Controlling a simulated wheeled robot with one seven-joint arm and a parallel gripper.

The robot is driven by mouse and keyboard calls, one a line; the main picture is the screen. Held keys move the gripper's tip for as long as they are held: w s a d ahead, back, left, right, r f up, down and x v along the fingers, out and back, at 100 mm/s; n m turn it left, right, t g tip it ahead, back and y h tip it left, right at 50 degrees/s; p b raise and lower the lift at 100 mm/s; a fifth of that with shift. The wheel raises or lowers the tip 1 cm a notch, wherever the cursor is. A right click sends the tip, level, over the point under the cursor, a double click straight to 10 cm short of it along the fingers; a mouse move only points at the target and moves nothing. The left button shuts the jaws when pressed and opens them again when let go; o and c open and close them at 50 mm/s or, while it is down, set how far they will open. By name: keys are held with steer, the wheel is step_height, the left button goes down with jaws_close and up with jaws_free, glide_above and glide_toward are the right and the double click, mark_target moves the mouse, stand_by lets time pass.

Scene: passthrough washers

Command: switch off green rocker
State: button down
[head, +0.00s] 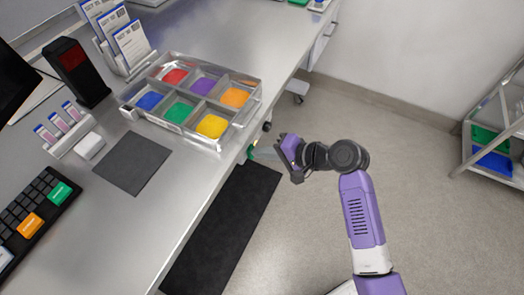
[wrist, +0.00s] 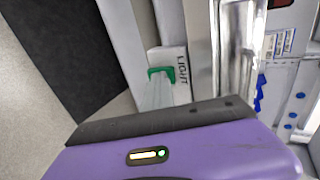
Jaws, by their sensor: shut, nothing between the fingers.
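The green rocker (wrist: 163,72) sits in a pale plate marked LIGHT (wrist: 178,57) in the wrist view. In the head view the green rocker (head: 250,151) is a small green patch at the bench's front edge, below the tray. My gripper (head: 257,154) is shut and empty, pointing left at it. In the wrist view the pale fingers of my gripper (wrist: 158,82) reach up to the rocker and hide its lower middle. I cannot tell whether they touch it or which way it is tilted.
A metal tray (head: 190,133) with several coloured compartments stands on the bench above the rocker. A black mat (head: 222,235) lies on the floor along the bench. A rack (head: 490,135) stands far right. Open floor (head: 400,130) lies between.

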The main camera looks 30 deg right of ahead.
steer(key=shift+w+a+r, duration=0.25)
steer(key=shift+w+r, duration=0.05)
steer(key=shift+r, duration=0.35)
steer(key=f+v, duration=0.1)
steer(key=v, duration=0.6)
steer(key=shift+s+d, duration=0.45)
steer(key=shift+s, duration=0.1)
steer(key=shift+r, duration=0.1)
steer(key=shift+g, duration=0.4)
steer(key=p+v, duration=0.1)
steer(key=v, duration=0.2)
steer(key=f+p+v, duration=0.1)
steer(key=p+v, duration=0.1)
steer(key=shift+s+d+r, duration=0.2)
steer(key=shift+s+d, duration=0.25)
steer(key=shift+s, duration=0.05)
steer(key=shift+a, duration=0.1)
